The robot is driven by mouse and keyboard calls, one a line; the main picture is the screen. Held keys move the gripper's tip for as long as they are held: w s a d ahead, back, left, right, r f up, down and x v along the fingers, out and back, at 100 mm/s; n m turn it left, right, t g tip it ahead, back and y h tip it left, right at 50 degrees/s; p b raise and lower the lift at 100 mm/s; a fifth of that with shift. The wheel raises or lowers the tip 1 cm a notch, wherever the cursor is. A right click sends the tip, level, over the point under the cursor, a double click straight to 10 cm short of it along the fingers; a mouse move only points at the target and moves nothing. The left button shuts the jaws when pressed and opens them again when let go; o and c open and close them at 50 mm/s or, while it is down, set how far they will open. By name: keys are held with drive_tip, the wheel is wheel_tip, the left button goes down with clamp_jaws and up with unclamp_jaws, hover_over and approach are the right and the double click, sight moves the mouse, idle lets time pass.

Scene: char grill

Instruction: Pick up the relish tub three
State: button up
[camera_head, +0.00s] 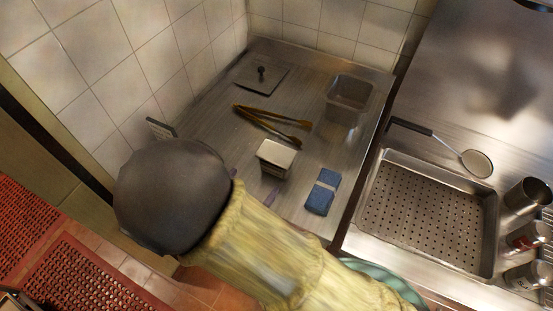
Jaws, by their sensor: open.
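No label marks any container as the relish tub three, so I cannot tell which one it is. A small rectangular metal tub (276,158) with a pale top stands near the middle of the steel counter. A larger square metal tub (350,94) stands near the counter's back right corner. My arm, in a yellowish sleeve with a dark rounded end, crosses the lower part of the view, left of and below the small tub. My gripper's fingers are not visible.
Tongs (262,122) lie behind the small tub. A flat plate with a knob (262,75) lies farther back. A perforated tray (428,212), a strainer (476,163) and metal cups (527,194) occupy the right counter. Tiled walls bound the left and back.

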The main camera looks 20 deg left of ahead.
sight(270, 163)
drive_tip(key=p+x, duration=0.2)
drive_tip(key=x, duration=0.9)
drive_tip(key=shift+w, duration=0.15)
drive_tip(key=shift+w+d+r+p, duration=0.15)
drive_tip(key=shift+w+p, duration=0.4)
drive_tip(key=shift+p, duration=0.1)
drive_tip(key=x, duration=0.1)
drive_tip(key=p+x, duration=0.1)
drive_tip(key=x, duration=0.1)
drive_tip(key=shift+w+r+p, duration=0.1)
drive_tip(key=shift+w+p, duration=0.2)
drive_tip(key=shift+w, duration=0.35)
drive_tip(key=c, duration=0.9)
